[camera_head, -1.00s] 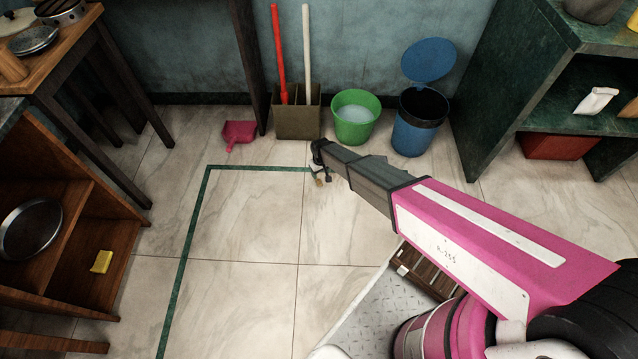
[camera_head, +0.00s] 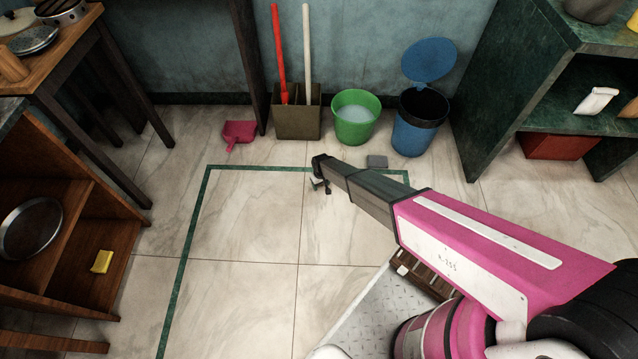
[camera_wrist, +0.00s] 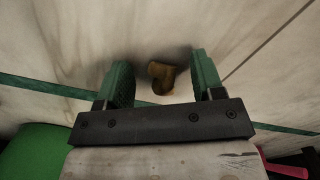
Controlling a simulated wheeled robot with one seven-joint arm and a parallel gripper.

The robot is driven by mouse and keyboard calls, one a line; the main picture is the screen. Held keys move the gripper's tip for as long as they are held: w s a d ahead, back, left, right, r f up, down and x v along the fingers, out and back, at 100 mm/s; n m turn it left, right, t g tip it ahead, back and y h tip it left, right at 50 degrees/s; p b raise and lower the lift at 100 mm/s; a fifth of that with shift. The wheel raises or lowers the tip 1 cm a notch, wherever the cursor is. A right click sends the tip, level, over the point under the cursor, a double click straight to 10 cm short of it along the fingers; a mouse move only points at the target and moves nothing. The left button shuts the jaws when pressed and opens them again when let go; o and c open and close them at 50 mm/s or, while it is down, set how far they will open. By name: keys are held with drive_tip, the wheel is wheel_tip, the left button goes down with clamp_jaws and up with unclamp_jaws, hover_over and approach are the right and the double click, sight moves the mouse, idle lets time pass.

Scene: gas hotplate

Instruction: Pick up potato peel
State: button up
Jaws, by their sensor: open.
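The potato peel is a small curled brown piece (camera_wrist: 162,76) on the pale tiled floor. In the wrist view it lies between the two green fingers of my gripper (camera_wrist: 161,66), which is open with a gap on both sides of the peel. In the head view my gripper (camera_head: 320,186) is low over the floor near the green line, at the end of my arm. The peel cannot be made out in the head view now. I cannot tell the exact height of the fingertips above the floor.
Along the back wall stand a pink dustpan (camera_head: 239,133), a brown box (camera_head: 297,122) with two long handles, a green bucket (camera_head: 354,121) and a blue bin (camera_head: 415,138). A small grey object (camera_head: 377,161) lies on the floor behind my arm. The floor left of my gripper is clear.

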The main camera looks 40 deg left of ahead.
drive_tip(key=shift+f, duration=0.1)
drive_tip(key=c, duration=1)
